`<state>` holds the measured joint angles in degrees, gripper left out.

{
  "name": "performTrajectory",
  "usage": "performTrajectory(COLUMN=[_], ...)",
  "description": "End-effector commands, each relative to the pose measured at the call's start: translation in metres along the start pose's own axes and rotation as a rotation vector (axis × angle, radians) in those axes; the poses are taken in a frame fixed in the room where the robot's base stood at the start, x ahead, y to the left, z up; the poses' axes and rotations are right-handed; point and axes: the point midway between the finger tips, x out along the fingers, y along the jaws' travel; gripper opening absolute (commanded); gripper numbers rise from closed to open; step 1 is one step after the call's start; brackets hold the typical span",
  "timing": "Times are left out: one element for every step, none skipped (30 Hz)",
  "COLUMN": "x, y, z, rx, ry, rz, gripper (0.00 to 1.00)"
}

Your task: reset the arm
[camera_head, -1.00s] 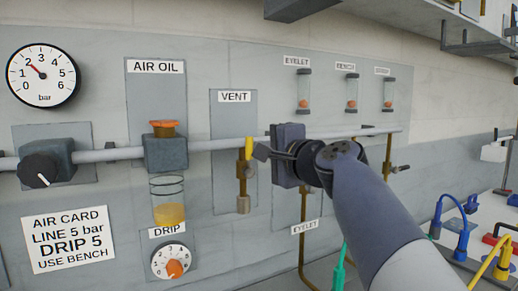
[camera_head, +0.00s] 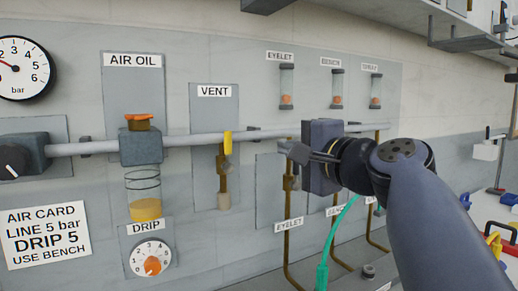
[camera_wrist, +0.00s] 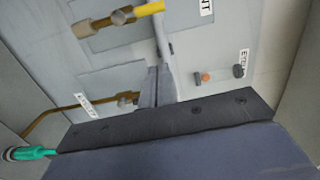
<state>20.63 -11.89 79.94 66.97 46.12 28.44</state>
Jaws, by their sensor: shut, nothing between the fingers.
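My gripper (camera_head: 286,148) is shut and empty, with its fingers pointing left in front of the wall panel. It is to the right of the vent valve, apart from its yellow lever (camera_head: 228,143), which stands upright. In the wrist view my gripper's fingers (camera_wrist: 157,72) are together, with the yellow lever (camera_wrist: 149,9) and brass valve at the top. My arm reaches in from the lower right and hides part of the panel's right side.
A grey pipe (camera_head: 190,142) runs along the panel. An air oil unit (camera_head: 141,148), a drip dial (camera_head: 152,258) and a gauge (camera_head: 22,66) are at left. Sight tubes (camera_head: 286,88) hang above my gripper. A green hose (camera_head: 334,240) rises below it. A cluttered bench is at right.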

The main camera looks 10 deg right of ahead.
Motion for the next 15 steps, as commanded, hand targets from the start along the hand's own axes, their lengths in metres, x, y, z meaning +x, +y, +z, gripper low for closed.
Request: performTrajectory(x=[-0.0039, -0.0054, -0.0069, -0.0077, -0.0083, -0.0087, -0.0089, -0.0089, -0.0089, -0.0088, -0.0088, -0.0088, -0.0087, -0.0087, -0.0085], y=[0.0004, 0.0004, 0.0005, 0.0005, 0.0005, 0.0004, 0.0003, 0.0003, 0.0002, 0.0002, 0.0002, 0.0001, 0.0001, 0.0001, 0.0001], z=[-0.0003, -0.0002, -0.0001, 0.0000, 0.0001, 0.0002, 0.0003, 0.0003, 0.0004, 0.0004, 0.0003, 0.0004, 0.0004, 0.0003, 0.0003], rx=[0.000, 0.000, 0.001, 0.001, 0.001, 0.001, 0.001, 0.001, 0.001, 0.001, 0.001, 0.001, 0.001, 0.001, 0.001], ry=[0.002, 0.001, 0.001, 0.000, 0.000, 0.000, -0.001, -0.001, -0.001, -0.001, -0.001, -0.001, -0.001, -0.001, -0.001], rz=[-0.001, 0.000, 0.000, 0.000, 0.000, 0.000, 0.000, 0.000, 0.000, 0.000, 0.000, 0.000, 0.000, 0.000, 0.000], gripper=[0.00, 0.00, 0.00, 0.00, 0.00, 0.00, 0.00, 0.00, 0.00, 0.00, 0.00, 0.00, 0.00, 0.00, 0.00])
